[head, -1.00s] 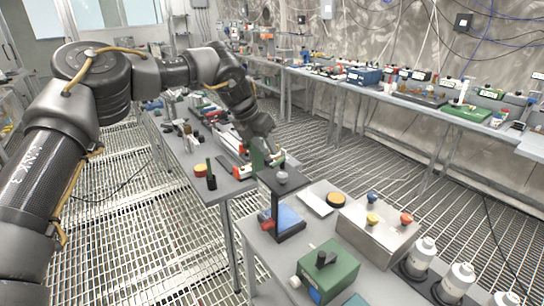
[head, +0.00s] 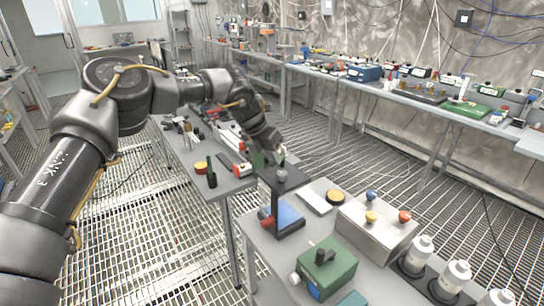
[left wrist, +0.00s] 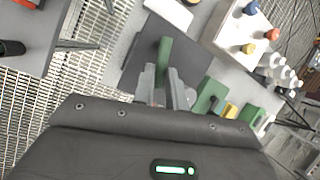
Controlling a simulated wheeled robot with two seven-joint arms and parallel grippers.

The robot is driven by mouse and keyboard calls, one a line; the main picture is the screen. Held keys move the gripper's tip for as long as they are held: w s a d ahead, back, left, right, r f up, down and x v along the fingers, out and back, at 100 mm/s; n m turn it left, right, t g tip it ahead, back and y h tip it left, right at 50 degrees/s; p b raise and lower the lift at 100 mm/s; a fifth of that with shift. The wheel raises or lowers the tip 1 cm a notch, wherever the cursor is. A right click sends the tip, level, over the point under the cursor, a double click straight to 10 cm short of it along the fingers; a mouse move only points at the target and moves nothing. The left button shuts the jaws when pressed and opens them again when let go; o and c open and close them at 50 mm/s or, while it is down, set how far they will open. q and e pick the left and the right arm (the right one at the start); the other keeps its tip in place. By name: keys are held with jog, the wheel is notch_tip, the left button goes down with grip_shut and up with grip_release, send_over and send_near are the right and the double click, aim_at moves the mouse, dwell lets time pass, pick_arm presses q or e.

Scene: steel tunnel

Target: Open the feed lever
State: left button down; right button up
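A green bar (left wrist: 165,58), which may be the feed lever's handle, stands out over a dark flat plate (left wrist: 190,62) in the left wrist view. In the head view green shows beside my left gripper (head: 268,148), at the dark stand (head: 290,205) with a grey knob (head: 281,174). My left gripper's fingers, also in the left wrist view (left wrist: 164,88), are apart, on either side of the bar's near end. I cannot tell whether they touch it. A green box (head: 328,270) with a black lever (head: 323,256) stands nearer. My right gripper is not in view.
A metal box (head: 375,228) with coloured knobs and several white bottles (head: 452,282) stand right of the stand. Another bench (head: 185,155) with tools runs to the left. The grating floor (head: 370,165) between benches is clear.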

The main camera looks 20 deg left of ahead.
aim_at(282, 158)
pick_arm(q)
jog(key=shift+d, duration=0.1)
jog(key=n, duration=0.1)
jog(key=d+n, duration=0.1)
jog(key=n+t+y, duration=0.1)
jog(key=shift+s+d+n+b, duration=0.15)
jog(key=shift+s+n+b, duration=0.1)
jog(key=shift+n+b, duration=0.15)
jog(key=n, duration=0.1)
jog(key=d+n+y, duration=0.1)
jog(key=shift+n+t, duration=0.3)
jog(key=shift+d+r+n+y+p, duration=0.1)
jog(key=shift+d+n+y+p, duration=0.35)
jog(key=shift+n, duration=0.45)
jog(key=n+y, duration=0.1)
jog(key=d+n+p, duration=0.1)
jog(key=n, duration=0.1)
jog(key=shift+w+r+n+y, duration=0.1)
jog(key=shift+w+n+y, duration=0.1)
jog(key=shift+n+y, duration=0.15)
jog(key=shift+w+d+n+y+p, duration=0.25)
jog(key=shift+n+y+p, duration=0.1)
jog(key=shift+n+p, duration=0.4)
jog(key=shift+w+d+n+y+p, duration=0.1)
jog(key=shift+d+n+y+p, duration=0.2)
jog(key=shift+n+p, duration=0.4)
jog(key=c, duration=1.4)
grip_release()
jog(key=shift+f, duration=0.2)
jog(key=shift+c, duration=0.2)
